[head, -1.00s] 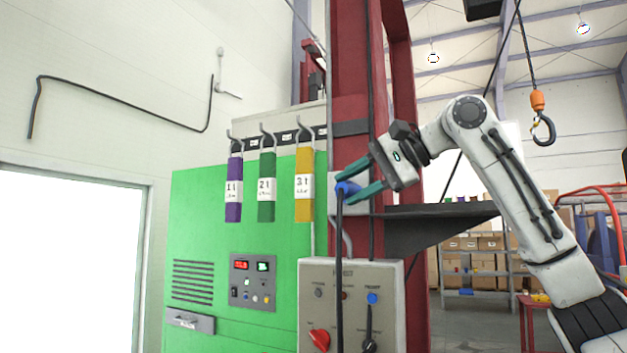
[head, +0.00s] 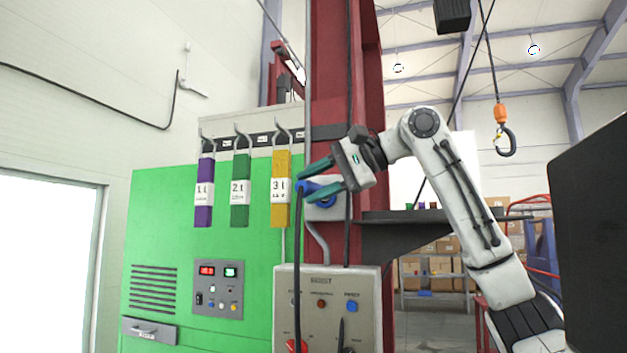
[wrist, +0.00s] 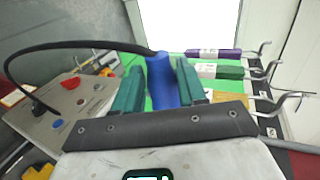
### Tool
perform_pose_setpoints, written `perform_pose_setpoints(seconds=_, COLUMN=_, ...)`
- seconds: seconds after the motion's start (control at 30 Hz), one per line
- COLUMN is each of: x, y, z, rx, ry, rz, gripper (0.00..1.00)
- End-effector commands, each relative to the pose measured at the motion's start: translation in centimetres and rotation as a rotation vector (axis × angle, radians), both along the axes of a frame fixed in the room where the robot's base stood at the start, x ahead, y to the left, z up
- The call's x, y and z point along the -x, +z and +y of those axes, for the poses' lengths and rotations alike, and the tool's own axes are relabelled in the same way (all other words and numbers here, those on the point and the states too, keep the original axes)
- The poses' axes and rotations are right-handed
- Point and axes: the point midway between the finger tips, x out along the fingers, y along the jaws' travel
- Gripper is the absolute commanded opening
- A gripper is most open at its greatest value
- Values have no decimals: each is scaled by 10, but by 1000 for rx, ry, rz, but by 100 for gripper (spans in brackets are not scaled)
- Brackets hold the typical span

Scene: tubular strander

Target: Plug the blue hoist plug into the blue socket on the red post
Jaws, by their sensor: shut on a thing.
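My gripper (head: 305,184) has green fingers and is shut on the blue hoist plug (head: 302,187). The plug also shows between the fingers in the wrist view (wrist: 162,82), with a black cable running from its end. In the head view the cable hangs down past the hoist panel. The blue socket (head: 327,198) sits on a grey box on the red post (head: 335,100), partly hidden behind the lower finger. The plug appears left of the socket and apart from it; the depth between them is hard to judge. The socket does not show in the wrist view.
A grey hoist panel (head: 322,277) with knobs and buttons stands below the gripper. Purple, green and yellow slings (head: 281,200) hang on hooks at the green cabinet (head: 160,240). A dark shelf (head: 400,222) juts right of the post. A dark panel (head: 595,235) fills the right edge.

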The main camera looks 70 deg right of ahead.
Motion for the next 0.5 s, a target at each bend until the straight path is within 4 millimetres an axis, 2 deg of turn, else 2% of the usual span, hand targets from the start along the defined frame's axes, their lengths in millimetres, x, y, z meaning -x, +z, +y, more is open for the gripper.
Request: perform_pose_setpoints(seconds=0.5, x=-3, y=3, z=-42, rx=-2, ry=0, rz=-1, gripper=7)
